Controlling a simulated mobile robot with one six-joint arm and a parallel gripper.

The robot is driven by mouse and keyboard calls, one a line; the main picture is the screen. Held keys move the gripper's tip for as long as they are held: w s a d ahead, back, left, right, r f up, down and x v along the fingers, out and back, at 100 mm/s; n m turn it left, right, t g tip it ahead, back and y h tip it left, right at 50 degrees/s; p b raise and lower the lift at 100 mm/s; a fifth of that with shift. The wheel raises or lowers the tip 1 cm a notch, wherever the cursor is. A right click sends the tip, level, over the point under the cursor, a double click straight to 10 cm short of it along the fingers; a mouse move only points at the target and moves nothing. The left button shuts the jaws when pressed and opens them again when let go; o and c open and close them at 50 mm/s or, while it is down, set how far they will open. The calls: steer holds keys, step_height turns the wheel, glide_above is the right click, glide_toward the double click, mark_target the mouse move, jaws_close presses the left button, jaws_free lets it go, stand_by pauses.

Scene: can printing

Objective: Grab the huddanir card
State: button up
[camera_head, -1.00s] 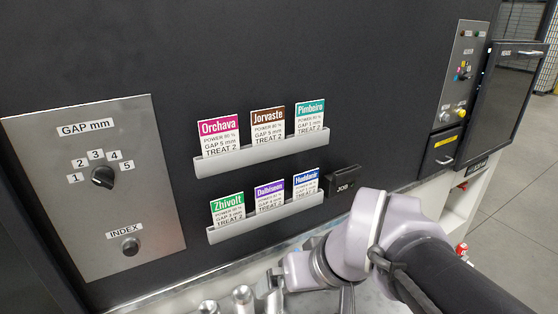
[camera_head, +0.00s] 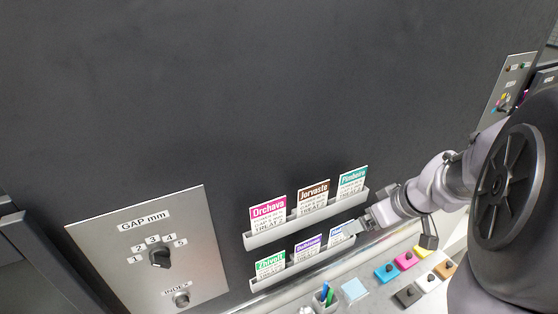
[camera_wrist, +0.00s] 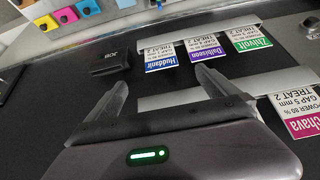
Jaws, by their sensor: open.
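The Huddanir card (camera_wrist: 161,57), white with a blue header, stands at the end of the lower rack. It appears upside down in the wrist view, in line with the gap between my fingers. In the head view the Huddanir card (camera_head: 340,234) is partly covered by my gripper (camera_head: 362,229). My gripper (camera_wrist: 162,78) is open and empty, its two fingers pointing towards the card and apart from it in the wrist view. The lower rack (camera_head: 305,268) also holds the purple Dalbisem card (camera_wrist: 204,48) and the green Zhivolt card (camera_wrist: 252,39).
The upper rack (camera_head: 305,217) holds the Orchava (camera_head: 268,213), Jorvaste (camera_head: 313,195) and Pimbeire (camera_head: 352,184) cards. A black JOB slot (camera_wrist: 109,57) is beside the lower rack. Several coloured blocks, a pen cup (camera_head: 325,298) and a blue pad (camera_head: 354,290) are on the counter below.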

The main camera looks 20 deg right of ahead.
mark_target(340, 237)
steer(key=x, duration=1.3)
steer(key=shift+w, duration=0.35)
steer(key=shift+s+r, duration=0.15)
steer(key=shift+s, duration=0.15)
steer(key=c, duration=1.9)
